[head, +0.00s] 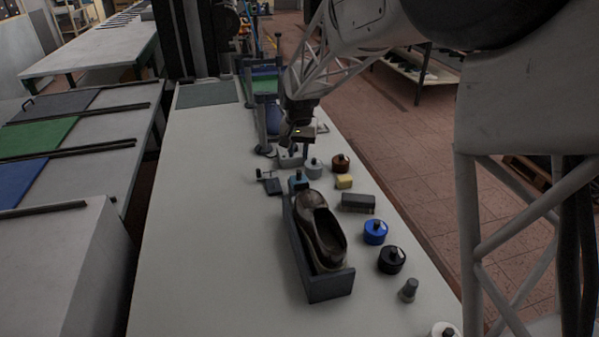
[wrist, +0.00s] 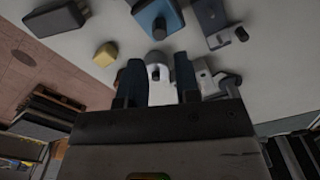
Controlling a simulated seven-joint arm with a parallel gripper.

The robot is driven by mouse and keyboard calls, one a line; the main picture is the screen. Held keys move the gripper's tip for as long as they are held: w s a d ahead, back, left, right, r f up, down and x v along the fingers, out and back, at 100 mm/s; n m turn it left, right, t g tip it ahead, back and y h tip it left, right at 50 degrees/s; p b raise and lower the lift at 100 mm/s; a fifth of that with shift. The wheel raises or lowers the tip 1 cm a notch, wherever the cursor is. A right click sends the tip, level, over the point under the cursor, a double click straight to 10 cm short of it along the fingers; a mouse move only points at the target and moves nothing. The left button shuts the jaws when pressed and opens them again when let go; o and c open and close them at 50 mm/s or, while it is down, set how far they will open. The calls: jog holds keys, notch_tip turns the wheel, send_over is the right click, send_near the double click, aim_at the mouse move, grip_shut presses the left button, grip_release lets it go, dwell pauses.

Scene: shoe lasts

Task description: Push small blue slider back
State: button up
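The small blue slider (head: 298,182) is a blue block at the far end of the long grey tray (head: 330,285), which holds a dark brown shoe last (head: 322,228). In the wrist view the blue slider (wrist: 160,20) shows at the top with a dark round knob. My gripper (head: 301,143) is beyond the slider, over the far part of the table, apart from it. In the wrist view my gripper (wrist: 160,75) has its two fingers spread. A pale grey pot with a knob (wrist: 158,64) shows between them in the picture; I cannot tell its depth.
A yellow block (head: 343,181), a dark red pot (head: 340,162), a grey-brown block (head: 358,203), a blue pot (head: 375,232) and a black pot (head: 391,260) stand right of the tray. A dark clamp (head: 270,183) lies left of the slider. The table's left side is clear.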

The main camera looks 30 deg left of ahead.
aim_at(299, 171)
jog(key=shift+f, duration=0.1)
jog(key=shift+f, duration=3.8)
grip_shut()
